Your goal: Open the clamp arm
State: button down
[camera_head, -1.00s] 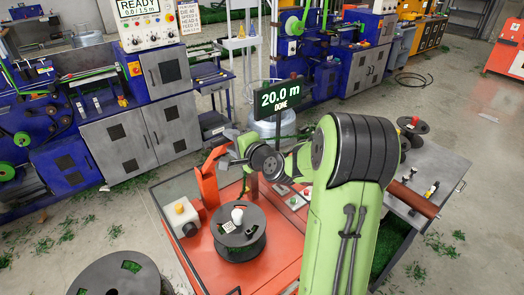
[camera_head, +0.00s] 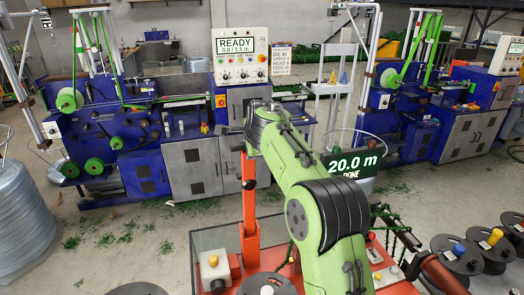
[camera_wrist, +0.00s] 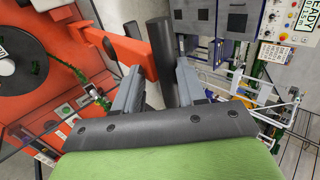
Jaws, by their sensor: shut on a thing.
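The orange clamp arm (camera_head: 250,205) stands upright on the orange machine in the head view. It also shows in the wrist view (camera_wrist: 108,42), with a dark cylindrical handle (camera_wrist: 160,48) at its end. My gripper (camera_wrist: 160,85) is shut on this handle, with one grey finger on each side of it. In the head view, my gripper (camera_head: 238,132) is at the top of the clamp arm, where my green arm partly hides it. A black spool (camera_head: 266,285) sits low on the machine, cut off by the frame. It also shows in the wrist view (camera_wrist: 15,60).
A yellow-topped button box (camera_head: 214,268) stands left of the clamp arm. A display reading 20.0 m DONE (camera_head: 352,163) stands to the right. Blue and grey machines (camera_head: 195,165) line the back. Open floor lies between them and the orange machine.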

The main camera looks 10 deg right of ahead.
jog(key=shift+w+f+g, duration=0.4)
jog(key=shift+w+f, duration=0.1)
jog(key=shift+f, duration=0.15)
jog(key=c, duration=1)
grip_release()
jog(key=shift+w+f, duration=0.1)
jog(key=shift+w, duration=0.15)
jog(key=shift+s+r, duration=0.15)
jog(key=shift+r, duration=0.05)
jog(key=v, duration=1.6)
jog(key=shift+a+b, duration=0.1)
jog(key=shift+b, duration=0.2)
